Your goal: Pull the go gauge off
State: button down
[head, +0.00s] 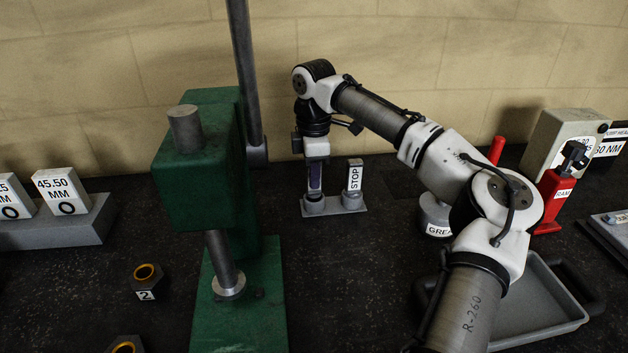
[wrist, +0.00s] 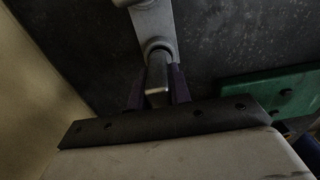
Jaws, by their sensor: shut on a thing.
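The go gauge (wrist: 157,72), a grey upright handle on a round base, stands at the left end of a small grey plate (head: 335,209) in the head view. My gripper (head: 315,180) points down and is shut on its handle. In the wrist view the dark purple fingers (wrist: 158,92) lie on both sides of the handle. The fingers hide most of the gauge in the head view, and I see no label on it.
A green press (head: 215,165) with a steel lever (head: 245,70) stands left of the plate. A grey block with gauge labels (head: 55,228) is far left, with hex nuts (head: 146,279) in front. A grease pot (head: 435,214), a red jack (head: 553,195) and a grey tray (head: 535,305) are right.

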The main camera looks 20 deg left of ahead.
jog(key=shift+r+p, duration=1.8)
jog(key=shift+r, duration=0.1)
jog(key=shift+r+p, duration=0.75)
jog(key=shift+r, duration=1.75)
jog(key=shift+f, duration=0.1)
